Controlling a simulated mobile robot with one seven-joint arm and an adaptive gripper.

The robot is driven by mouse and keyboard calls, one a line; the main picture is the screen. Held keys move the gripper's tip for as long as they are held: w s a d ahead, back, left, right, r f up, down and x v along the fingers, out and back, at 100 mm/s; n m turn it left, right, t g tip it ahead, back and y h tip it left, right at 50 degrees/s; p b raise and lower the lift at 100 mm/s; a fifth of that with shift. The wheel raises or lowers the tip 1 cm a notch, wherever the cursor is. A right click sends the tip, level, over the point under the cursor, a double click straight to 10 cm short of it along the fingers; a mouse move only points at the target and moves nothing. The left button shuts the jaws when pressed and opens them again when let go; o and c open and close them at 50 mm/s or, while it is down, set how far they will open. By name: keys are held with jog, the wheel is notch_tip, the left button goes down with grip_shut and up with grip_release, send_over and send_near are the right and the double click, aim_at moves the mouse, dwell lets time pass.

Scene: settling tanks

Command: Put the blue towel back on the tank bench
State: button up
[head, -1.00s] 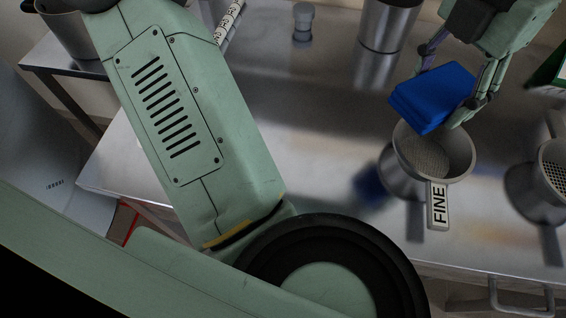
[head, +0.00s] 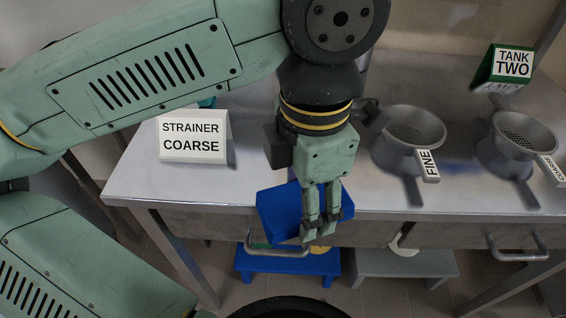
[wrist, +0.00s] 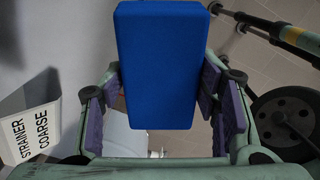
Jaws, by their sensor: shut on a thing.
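The blue towel (head: 280,215) is a folded block in my gripper (head: 319,234), whose fingers point down. In the wrist view the towel (wrist: 160,65) sits between the finger pads, and my gripper is shut on it. In the head view the towel overlaps the front edge of the steel bench (head: 185,190). I cannot tell whether it is above the top or just in front of it. A green TANK TWO sign (head: 512,64) stands at the bench's far right.
A STRAINER COARSE sign (head: 192,137) stands on the bench's left. A strainer tagged FINE (head: 412,138) and another strainer (head: 520,142) stand on the right. Below are a blue stool (head: 287,263) and a grey stool (head: 400,264). Bare bench top lies between the sign and my gripper.

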jog(key=w+p, duration=0.1)
jog(key=w, duration=0.4)
jog(key=w+a+f+p, duration=0.1)
jog(key=w, duration=0.4)
jog(key=w+p, duration=0.2)
jog(key=w, duration=0.3)
jog(key=shift+w+a+f, duration=0.15)
jog(key=shift+w+f, duration=0.05)
jog(key=shift+w, duration=0.05)
jog(key=shift+w+f, duration=0.1)
jog(key=shift+w, duration=0.05)
notch_tip(320, 180, down, 3)
jog(key=shift+r+p, duration=0.1)
jog(key=shift+p, duration=0.5)
jog(key=shift+f, duration=0.35)
jog(key=shift+f+b, duration=0.2)
jog(key=shift+b, duration=0.1)
jog(key=o, duration=1)
jog(key=shift+r, duration=0.15)
